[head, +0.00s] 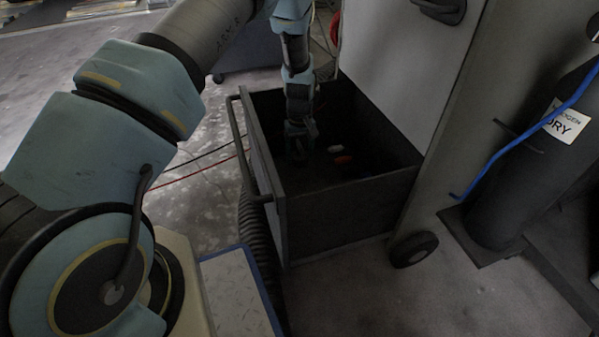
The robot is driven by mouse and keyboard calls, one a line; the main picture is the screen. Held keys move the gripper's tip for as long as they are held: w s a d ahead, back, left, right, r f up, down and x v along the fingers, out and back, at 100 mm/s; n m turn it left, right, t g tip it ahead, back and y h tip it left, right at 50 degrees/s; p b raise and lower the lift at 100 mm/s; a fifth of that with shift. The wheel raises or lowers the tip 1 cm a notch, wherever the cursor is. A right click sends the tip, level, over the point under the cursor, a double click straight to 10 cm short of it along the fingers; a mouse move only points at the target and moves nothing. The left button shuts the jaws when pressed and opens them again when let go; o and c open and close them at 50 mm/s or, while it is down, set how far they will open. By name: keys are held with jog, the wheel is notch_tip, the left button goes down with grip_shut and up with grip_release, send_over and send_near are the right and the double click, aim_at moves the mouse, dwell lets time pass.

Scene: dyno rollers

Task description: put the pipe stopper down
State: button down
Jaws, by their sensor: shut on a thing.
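My gripper (298,150) is inside an open dark drawer (350,208), close to its left wall, pointing down. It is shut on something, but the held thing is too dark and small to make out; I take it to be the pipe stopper. I cannot tell whether it touches the drawer floor.
The drawer belongs to a grey wheeled cabinet (400,60). Its handle bar (240,150) runs along the left side. A ribbed black hose (257,240) hangs beside the drawer. A dark gas cylinder (520,160) with a blue hose stands at the right.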

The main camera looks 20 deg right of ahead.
aim_at(300, 144)
jog(key=shift+f+b, duration=1.05)
jog(key=shift+f, duration=1.55)
jog(key=shift+f, duration=0.15)
grip_release()
notch_tip(300, 144, up, 12)
jog(key=p, duration=0.5)
jog(key=shift+r+p, duration=0.2)
jog(key=shift+p, duration=0.1)
